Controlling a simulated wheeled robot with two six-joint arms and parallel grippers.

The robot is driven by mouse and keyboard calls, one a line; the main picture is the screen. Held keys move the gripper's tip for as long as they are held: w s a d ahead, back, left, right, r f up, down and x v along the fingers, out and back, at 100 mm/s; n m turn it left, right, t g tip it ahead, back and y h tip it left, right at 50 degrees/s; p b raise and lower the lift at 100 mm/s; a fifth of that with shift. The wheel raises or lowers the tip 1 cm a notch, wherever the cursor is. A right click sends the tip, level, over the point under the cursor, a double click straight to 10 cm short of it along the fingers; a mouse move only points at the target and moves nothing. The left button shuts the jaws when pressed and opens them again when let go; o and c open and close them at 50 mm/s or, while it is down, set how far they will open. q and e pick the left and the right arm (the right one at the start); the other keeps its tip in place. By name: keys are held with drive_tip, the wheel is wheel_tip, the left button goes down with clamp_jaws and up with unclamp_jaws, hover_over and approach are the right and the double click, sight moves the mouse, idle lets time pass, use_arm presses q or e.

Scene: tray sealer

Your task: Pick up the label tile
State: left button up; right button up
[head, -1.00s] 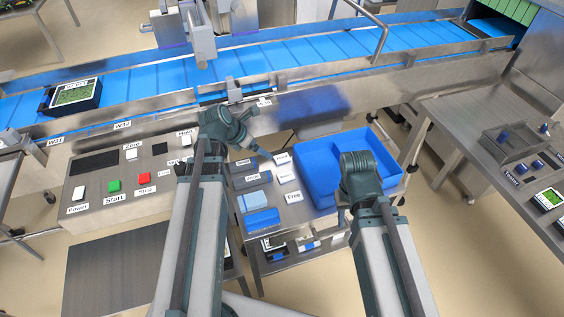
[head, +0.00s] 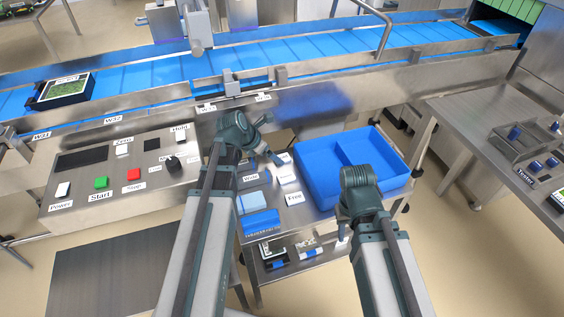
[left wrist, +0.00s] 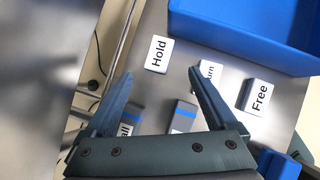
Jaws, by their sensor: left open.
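Small white tiles lie on a metal side table. In the left wrist view I read "Hold" on one tile (left wrist: 158,54) and "Free" on another (left wrist: 256,97). A third tile (left wrist: 209,71), ending in "urn", is partly hidden by a finger. The "Free" tile also shows in the head view (head: 294,198). Which one is the label tile I cannot tell. My left gripper (left wrist: 160,80) is open and empty above the table, with the "Hold" tile beyond its fingertips. My right gripper (head: 343,236) hangs in front of the table; its jaws are too small to read.
A blue two-part bin (head: 318,181) stands right beside the tiles. Dark grey blocks with blue stripes (left wrist: 183,115) lie between my left fingers. A button panel (head: 110,203) is at left; a blue conveyor (head: 250,57) runs behind, carrying a dark tray (head: 38,101).

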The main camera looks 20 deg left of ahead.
sight(279, 156)
use_arm(q)
drive_tip(key=b+x, duration=0.2)
drive_tip(key=x, duration=0.1)
drive_tip(key=b+x, duration=0.1)
drive_tip(key=x, duration=0.1)
drive_tip(key=shift+w+d+r+b, duration=0.15)
drive_tip(key=shift+w+d+b, duration=0.05)
drive_tip(key=shift+w+b, duration=0.25)
drive_tip(key=shift+r, duration=0.1)
clamp_jaws()
